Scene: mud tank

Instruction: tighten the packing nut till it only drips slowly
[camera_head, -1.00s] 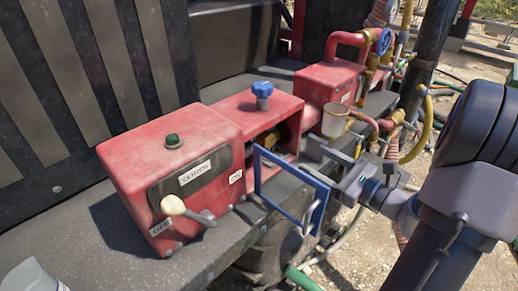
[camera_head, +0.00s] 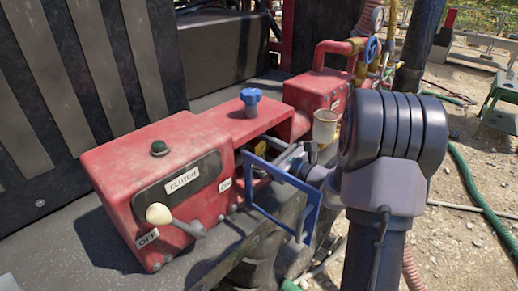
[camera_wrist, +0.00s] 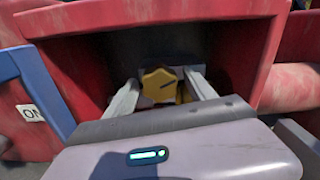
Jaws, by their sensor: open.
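In the wrist view, a yellow brass-coloured nut (camera_wrist: 158,86) with flat sides and a dark line on its face sits deep in a dark recess of the red housing (camera_wrist: 284,40). I take it for the packing nut. My gripper (camera_wrist: 163,78) is open, with one pale finger on each side of the nut. I cannot tell whether either finger touches it. In the head view my gripper (camera_head: 286,160) reaches into the housing opening, behind the blue frame (camera_head: 268,171), and the nut is hidden. No drip shows in either view.
The blue frame stands close to my wrist. Left of it are the clutch box (camera_head: 150,165) and its white-knobbed lever (camera_head: 160,214). A blue knob (camera_head: 250,98) tops the housing. A cream cup (camera_head: 325,126) is just beyond my wrist. The recess leaves little side room.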

